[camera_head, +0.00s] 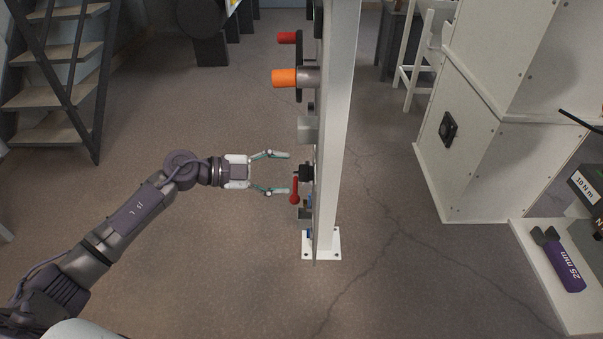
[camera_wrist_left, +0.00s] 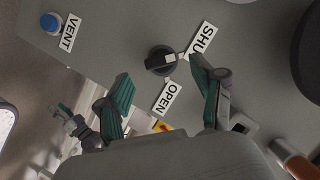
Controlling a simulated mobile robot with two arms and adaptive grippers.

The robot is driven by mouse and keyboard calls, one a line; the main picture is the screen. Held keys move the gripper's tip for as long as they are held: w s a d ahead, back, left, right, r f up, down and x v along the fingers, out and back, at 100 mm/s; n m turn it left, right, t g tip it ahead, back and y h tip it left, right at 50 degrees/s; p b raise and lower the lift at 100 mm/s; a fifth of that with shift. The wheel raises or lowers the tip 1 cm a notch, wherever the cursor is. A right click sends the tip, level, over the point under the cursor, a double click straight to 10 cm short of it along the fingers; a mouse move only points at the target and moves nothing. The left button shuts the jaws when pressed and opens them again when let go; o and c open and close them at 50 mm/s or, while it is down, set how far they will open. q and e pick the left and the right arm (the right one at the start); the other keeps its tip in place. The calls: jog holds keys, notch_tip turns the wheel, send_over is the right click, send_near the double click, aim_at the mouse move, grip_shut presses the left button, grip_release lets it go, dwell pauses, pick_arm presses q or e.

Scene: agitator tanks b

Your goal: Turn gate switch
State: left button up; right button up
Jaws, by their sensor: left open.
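The gate switch is a black rotary knob (camera_wrist_left: 161,60) on a grey panel (camera_wrist_left: 115,25), between the labels SHUT (camera_wrist_left: 201,40) and OPEN (camera_wrist_left: 166,98). A white mark shows on the side of the knob near the labels; I cannot tell which label it points to. In the head view the panel is nearly edge-on and the black knob (camera_head: 306,172) sticks out to the left. My left gripper (camera_head: 281,173) is open and empty, facing the panel just short of the knob. In the left wrist view the knob appears between the fingertips (camera_wrist_left: 160,72), apart from them. My right gripper is not in view.
A red lever (camera_head: 294,191) hangs just below the knob, close to the lower finger. An orange handle (camera_head: 285,78) and a red handle (camera_head: 287,38) jut out farther along the panel. A blue button (camera_wrist_left: 50,22) sits by the VENT label.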

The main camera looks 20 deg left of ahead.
aim_at(301, 173)
pick_arm(q)
jog(key=shift+x, duration=2.65)
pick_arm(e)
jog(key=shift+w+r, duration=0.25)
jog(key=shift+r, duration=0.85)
pick_arm(q)
jog(key=c, duration=1.2)
jog(key=shift+o, duration=0.2)
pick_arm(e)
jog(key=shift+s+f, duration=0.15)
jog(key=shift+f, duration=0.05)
